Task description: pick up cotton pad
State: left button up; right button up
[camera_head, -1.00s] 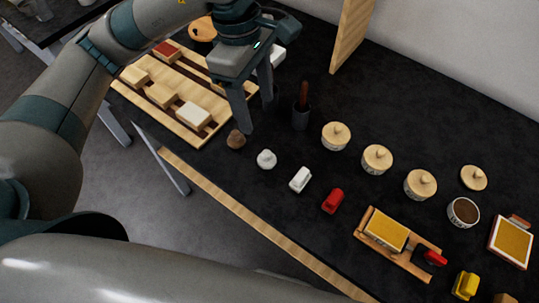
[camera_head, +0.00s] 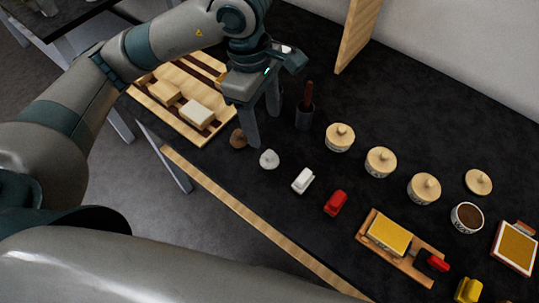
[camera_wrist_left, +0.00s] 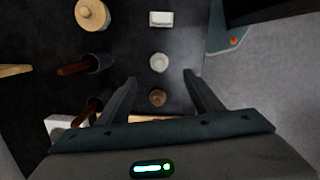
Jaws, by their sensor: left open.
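The cotton pad, a small white rounded puff (camera_head: 269,159), sits on the black tabletop near its front edge. It also shows in the left wrist view (camera_wrist_left: 159,62), just past the fingertips and roughly centred between them. My left gripper (camera_head: 263,130) is open and empty, pointing down behind and to the left of the pad, apart from it. In the left wrist view its two fingers (camera_wrist_left: 159,78) are spread wide, with a brown rounded lump (camera_wrist_left: 157,97) showing between them.
The brown lump (camera_head: 239,138) is close beside the near finger. A white block (camera_head: 302,180) and a red object (camera_head: 336,203) continue the row. A dark cup with a brown handle (camera_head: 305,112) stands behind, near lidded pots (camera_head: 340,138). A slatted wooden rack (camera_head: 166,118) lies left.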

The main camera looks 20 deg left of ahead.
pick_arm(q)
notch_tip(320, 180, down, 3)
jog(key=shift+d+r+p, duration=0.1)
jog(key=shift+d+p, duration=0.05)
jog(key=shift+p, duration=0.2)
jog(key=p, duration=0.1)
send_over(269, 153)
jog(key=f, duration=0.4)
jog(key=shift+a+f, duration=0.2)
jog(key=shift+f, duration=0.35)
pick_arm(e)
jog(key=s, duration=0.1)
jog(key=s+d+r, duration=0.1)
jog(key=s+g, duration=0.1)
jog(key=shift+s+d+r, duration=0.1)
jog(key=shift+d+r, duration=0.05)
jog(key=shift+r, duration=0.2)
pick_arm(q)
jog(key=shift+f, duration=0.1)
pick_arm(e)
jog(key=shift+r, duration=0.15)
